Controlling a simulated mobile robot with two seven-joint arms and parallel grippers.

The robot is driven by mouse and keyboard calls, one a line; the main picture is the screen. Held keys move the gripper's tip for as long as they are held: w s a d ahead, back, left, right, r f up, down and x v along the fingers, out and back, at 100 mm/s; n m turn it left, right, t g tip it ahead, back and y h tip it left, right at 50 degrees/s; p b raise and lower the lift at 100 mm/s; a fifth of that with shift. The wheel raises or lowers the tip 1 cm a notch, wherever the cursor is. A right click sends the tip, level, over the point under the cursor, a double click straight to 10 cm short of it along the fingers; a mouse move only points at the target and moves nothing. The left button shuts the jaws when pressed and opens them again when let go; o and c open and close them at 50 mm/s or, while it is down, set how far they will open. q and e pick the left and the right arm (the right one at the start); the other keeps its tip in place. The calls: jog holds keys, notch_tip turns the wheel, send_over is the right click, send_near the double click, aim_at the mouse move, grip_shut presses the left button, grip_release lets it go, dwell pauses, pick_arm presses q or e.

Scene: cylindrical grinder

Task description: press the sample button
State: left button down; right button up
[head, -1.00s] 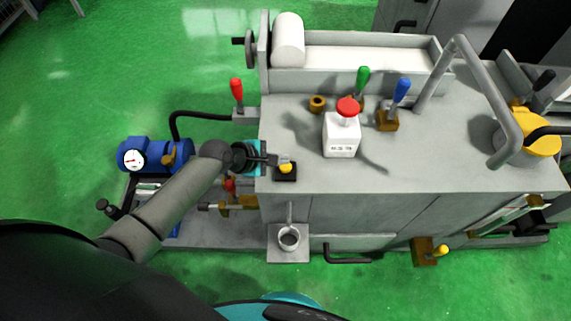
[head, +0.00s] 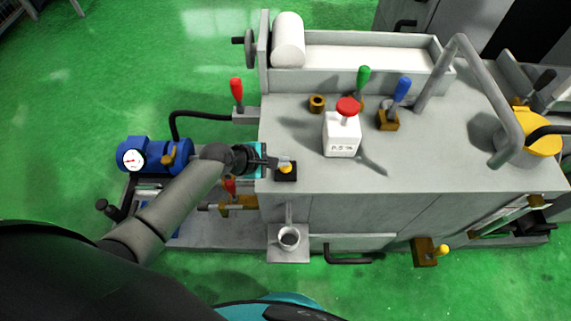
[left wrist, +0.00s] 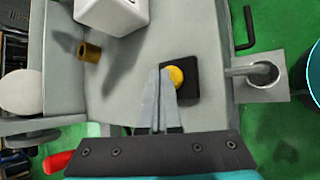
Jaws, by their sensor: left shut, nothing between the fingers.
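The yellow sample button (head: 286,170) sits on a small black base at the front left corner of the machine's grey top. In the left wrist view the yellow button (left wrist: 177,76) is right beside the fingertips, on its black base (left wrist: 185,93). My left gripper (head: 281,161) is shut and empty. Its fingertips are over the upper part of the button in the head view, and at its left edge in the left wrist view (left wrist: 166,72). I cannot tell whether they touch it. My right gripper is not in view.
A white box with a red knob (head: 341,136) stands behind the button to the right. Blue, green and red levers (head: 401,90) stand farther back. The grey top around the button is bare.

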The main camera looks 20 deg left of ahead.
pick_arm(q)
jog(key=shift+f, duration=0.3)
jog(key=shift+r, duration=0.1)
dwell(0.5)
jog(key=shift+r+p, duration=0.85)
jog(key=shift+p, duration=0.2)
notch_tip(320, 180, up, 5)
jog(key=p, duration=0.5)
jog(key=shift+r+p, duration=0.1)
jog(key=shift+p, duration=0.3)
